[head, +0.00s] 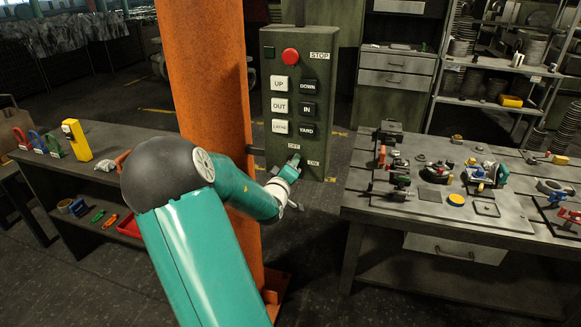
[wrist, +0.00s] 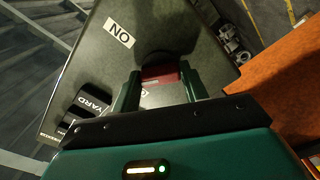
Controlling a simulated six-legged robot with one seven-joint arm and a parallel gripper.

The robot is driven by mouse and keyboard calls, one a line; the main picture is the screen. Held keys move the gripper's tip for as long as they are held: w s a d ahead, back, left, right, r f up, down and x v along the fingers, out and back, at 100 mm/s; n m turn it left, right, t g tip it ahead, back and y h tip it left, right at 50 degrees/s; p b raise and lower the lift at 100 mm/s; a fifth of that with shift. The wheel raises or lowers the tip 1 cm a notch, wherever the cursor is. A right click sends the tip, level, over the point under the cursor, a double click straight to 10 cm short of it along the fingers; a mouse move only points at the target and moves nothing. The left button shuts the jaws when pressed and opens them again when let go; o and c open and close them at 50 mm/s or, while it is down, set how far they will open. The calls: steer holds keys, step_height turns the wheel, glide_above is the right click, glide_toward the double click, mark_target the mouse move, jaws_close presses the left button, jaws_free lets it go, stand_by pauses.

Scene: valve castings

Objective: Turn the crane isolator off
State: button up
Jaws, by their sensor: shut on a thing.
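The dark green crane control box (head: 268,105) hangs beside the orange column. Its lower face carries an OFF label (head: 293,146) and, lower right, an ON label (head: 314,163). The ON label also shows in the wrist view (wrist: 119,33). My gripper (head: 291,164) is at the low part of this face and covers the isolator in the head view. In the wrist view its two fingers (wrist: 160,82) are shut on the red isolator handle (wrist: 163,72). A dark round part lies behind the handle. I cannot tell which label the handle points to.
Push buttons fill the box face above, with a red stop button (head: 290,56) at the top. The orange column (head: 208,75) stands close left of the box. A workbench (head: 440,222) with parts is at right, a dark bench (head: 50,170) at left.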

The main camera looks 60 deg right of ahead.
steer(key=n, duration=0.6)
steer(key=shift+n, duration=0.3)
stand_by(0.4)
steer(key=o, duration=1)
steer(key=a, duration=0.4)
steer(key=s+a, duration=0.1)
steer(key=a, duration=0.4)
steer(key=s+a, duration=0.1)
steer(key=a, duration=0.3)
steer(key=shift+s+a, duration=0.1)
steer(key=shift+a, duration=0.2)
